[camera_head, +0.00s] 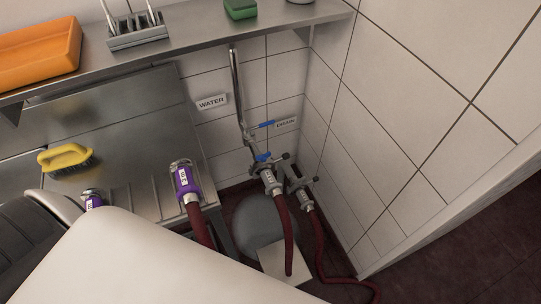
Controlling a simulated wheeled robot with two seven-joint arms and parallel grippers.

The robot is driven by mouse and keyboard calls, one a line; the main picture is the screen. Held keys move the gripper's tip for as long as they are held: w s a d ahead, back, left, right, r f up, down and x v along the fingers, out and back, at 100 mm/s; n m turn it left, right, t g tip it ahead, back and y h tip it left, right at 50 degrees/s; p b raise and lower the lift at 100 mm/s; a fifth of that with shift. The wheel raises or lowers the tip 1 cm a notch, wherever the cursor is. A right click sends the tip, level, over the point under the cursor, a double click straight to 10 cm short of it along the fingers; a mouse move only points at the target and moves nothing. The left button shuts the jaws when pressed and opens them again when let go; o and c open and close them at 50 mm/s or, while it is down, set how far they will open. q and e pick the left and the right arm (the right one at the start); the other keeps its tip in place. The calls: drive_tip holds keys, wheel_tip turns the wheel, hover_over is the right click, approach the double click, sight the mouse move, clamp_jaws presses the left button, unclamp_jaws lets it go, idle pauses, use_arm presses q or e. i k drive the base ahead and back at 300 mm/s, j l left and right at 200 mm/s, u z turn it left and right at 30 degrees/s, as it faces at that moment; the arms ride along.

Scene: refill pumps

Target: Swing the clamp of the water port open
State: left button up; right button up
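The water port (268,172) is at the lower end of a metal pipe (238,90) in the wall corner, below and right of the WATER label (212,103). A dark red hose (284,225) hangs from it. A small clamp with a dark knob (285,156) sits at this joint; it looks closed around the joint, but it is too small to be sure. Blue valve levers (263,157) are close by. Neither of my grippers is in view. A large white part of my own body fills the lower left.
The drain port (301,186) with its own hose (318,235) is close on the right, under the DRAIN label (286,123). A hose with a purple coupling (186,182) stands left. A steel shelf (200,38) runs above; tiled wall (410,100) bounds the right.

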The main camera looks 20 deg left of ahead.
sight(286, 157)
drive_tip(key=i+l+u, duration=0.1)
drive_tip(key=l+u, duration=0.2)
drive_tip(key=i+l+u, duration=0.1)
drive_tip(key=l+u, duration=0.45)
drive_tip(key=i, duration=0.05)
